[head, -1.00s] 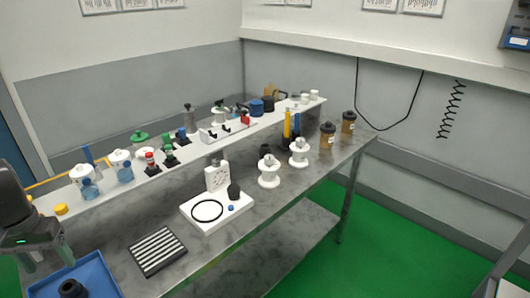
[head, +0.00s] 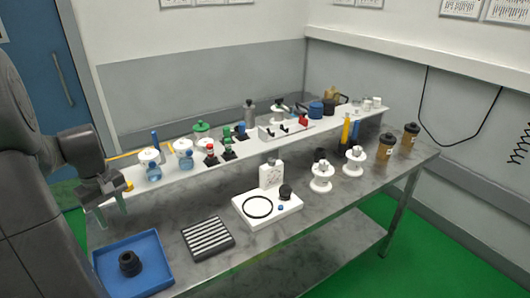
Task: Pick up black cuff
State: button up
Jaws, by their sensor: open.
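A black, round, stepped piece with a collar, which may be the black cuff (head: 130,264), sits in the blue tray (head: 160,286) at the lower left of the head view. Another small black cylinder (head: 285,191) stands on the white base block; I cannot tell for sure which one is the cuff. My gripper (head: 111,214) is at the left, above and behind the blue tray. Its two greenish fingers point down, apart and with nothing between them. It is clear of the black piece in the tray.
A striped black-and-white pad (head: 208,239) lies right of the tray. The white base block (head: 280,219) carries a black ring (head: 257,207). A raised white shelf (head: 250,150) with bottles and several small parts runs along the back. White spools (head: 321,178) and brown jars (head: 385,149) stand farther right.

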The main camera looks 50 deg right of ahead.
aim_at(320, 154)
jog(key=k+l, duration=0.2)
jog(key=l, duration=0.15)
jog(key=k+l, duration=0.15)
jog(key=l, duration=0.2)
jog(key=k+l, duration=0.2)
jog(key=l, duration=0.15)
jog(key=k+l, duration=0.15)
jog(key=l, duration=0.25)
jog(key=i+l, duration=0.1)
jog(key=l, duration=2.4)
jog(key=i, duration=0.05)
